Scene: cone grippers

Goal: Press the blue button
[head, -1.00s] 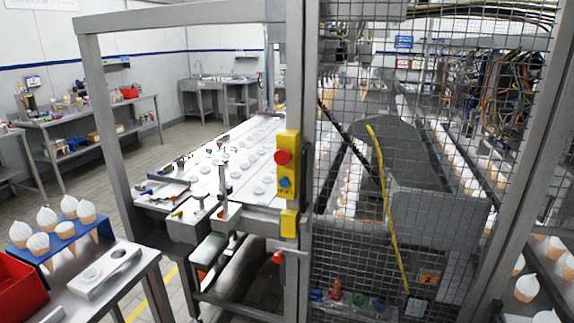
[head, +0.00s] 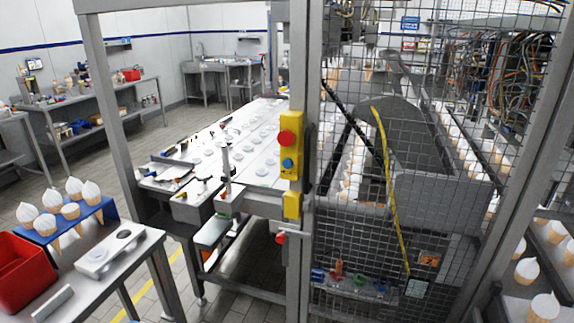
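The blue button (head: 288,163) sits on a yellow control box (head: 291,120) fixed to a grey metal post of the machine frame. A red button (head: 286,138) is just above it on the same box. Neither of my grippers shows in the head view.
A mesh guard (head: 400,160) closes off the machine right of the post. A white work table (head: 235,165) with tools lies behind the frame. At the lower left, a steel table (head: 140,250) holds a red bin (head: 22,270) and a blue rack (head: 100,210) of cones. Floor shows between them.

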